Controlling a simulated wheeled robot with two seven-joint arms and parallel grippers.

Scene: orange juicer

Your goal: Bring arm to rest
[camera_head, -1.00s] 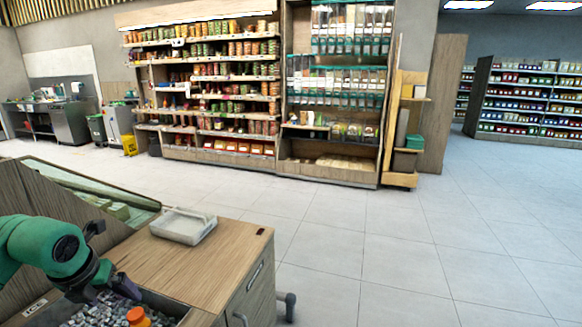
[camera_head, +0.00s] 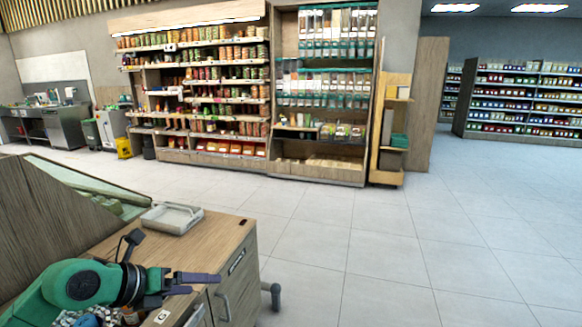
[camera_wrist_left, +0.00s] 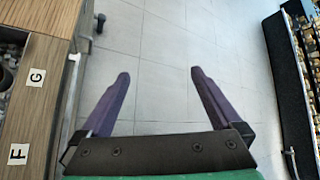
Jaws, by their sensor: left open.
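My left gripper (camera_head: 203,284) reaches from the lower left in the head view, past the front of the wooden counter (camera_head: 225,232), with its fingers pointing right. In the left wrist view its two purple fingers (camera_wrist_left: 160,73) are spread wide, with only floor tiles visible between them. It holds nothing. My green left arm (camera_head: 75,285) covers most of the bin in the counter. My right arm and gripper do not show.
A grey tray (camera_head: 172,218) rests on the counter. The counter's labelled side (camera_wrist_left: 37,77) is close on the left in the wrist view, and a black-edged case (camera_wrist_left: 285,95) stands on the right. Stocked shelves (camera_head: 210,95) line the back. Floor (camera_head: 400,240) is clear to the right.

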